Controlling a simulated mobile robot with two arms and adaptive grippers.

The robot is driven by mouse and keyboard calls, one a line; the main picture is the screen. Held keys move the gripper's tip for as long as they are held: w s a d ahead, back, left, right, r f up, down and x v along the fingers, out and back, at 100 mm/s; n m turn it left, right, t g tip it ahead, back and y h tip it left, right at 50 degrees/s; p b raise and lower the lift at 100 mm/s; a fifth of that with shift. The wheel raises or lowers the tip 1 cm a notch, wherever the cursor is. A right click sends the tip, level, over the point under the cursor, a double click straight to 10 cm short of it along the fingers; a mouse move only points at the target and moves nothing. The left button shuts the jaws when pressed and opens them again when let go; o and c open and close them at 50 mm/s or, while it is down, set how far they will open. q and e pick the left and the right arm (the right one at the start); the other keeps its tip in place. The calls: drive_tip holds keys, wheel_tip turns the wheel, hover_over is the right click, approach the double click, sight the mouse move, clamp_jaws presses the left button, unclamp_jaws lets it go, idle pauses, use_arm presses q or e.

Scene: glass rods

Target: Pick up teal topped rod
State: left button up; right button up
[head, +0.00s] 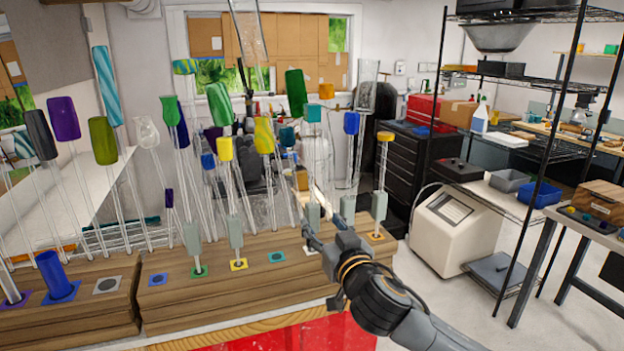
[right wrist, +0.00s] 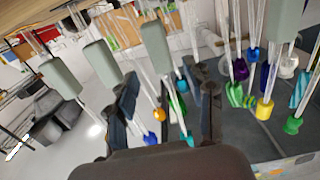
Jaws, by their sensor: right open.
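The teal topped rod (head: 313,114) stands upright among the rods on the wooden block. It is clear glass, with a grey-green sleeve (head: 313,216) low on it. My right gripper (head: 311,238) is at the lower part of this rod, near the sleeve, and hides its foot. In the right wrist view the right gripper (right wrist: 165,100) has its fingers spread apart. A sleeved rod (right wrist: 155,46) runs down between them in that picture, with teal and green tops beyond. I cannot tell whether a finger touches it. My left gripper is out of view.
Many glass rods crowd behind. The wooden block (head: 210,295) has a bare teal-marked socket (head: 277,257) in front.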

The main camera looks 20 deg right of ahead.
sight(314, 216)
drive_tip(key=shift+w, duration=0.65)
drive_tip(key=shift+w+r+p, duration=0.1)
drive_tip(key=shift+w+p, duration=0.45)
drive_tip(key=w, duration=0.1)
drive_tip(key=w+p, duration=0.1)
drive_tip(key=w, duration=0.1)
drive_tip(key=shift+w+a+f+p, duration=0.1)
drive_tip(key=shift+a+f+p, duration=0.15)
drive_tip(key=shift+p, duration=0.1)
drive_tip(key=shift+w+f, duration=0.15)
drive_tip(key=shift+w, duration=0.35)
clamp_jaws()
